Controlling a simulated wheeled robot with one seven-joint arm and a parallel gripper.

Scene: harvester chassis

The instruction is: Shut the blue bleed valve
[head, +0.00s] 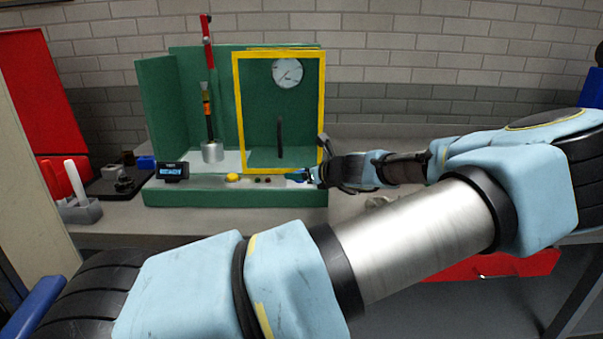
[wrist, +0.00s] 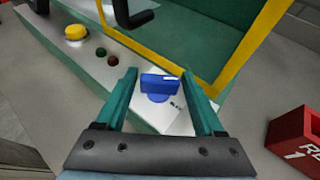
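The blue bleed valve (wrist: 158,88) shows in the wrist view as a blue lever handle on a round blue base, on a white plate at the right end of the green machine's front ledge. In the head view the valve (head: 302,175) is small and partly hidden by my gripper (head: 321,172). In the wrist view my gripper (wrist: 167,92) is open, with one green finger on each side of the valve handle. I see gaps between the fingers and the handle. A white mark shows on the handle's top.
A yellow button (wrist: 76,33) and small red and green buttons lie left of the valve. A red box (wrist: 297,140) sits to the right. A digital display (head: 172,171) is at the ledge's left.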

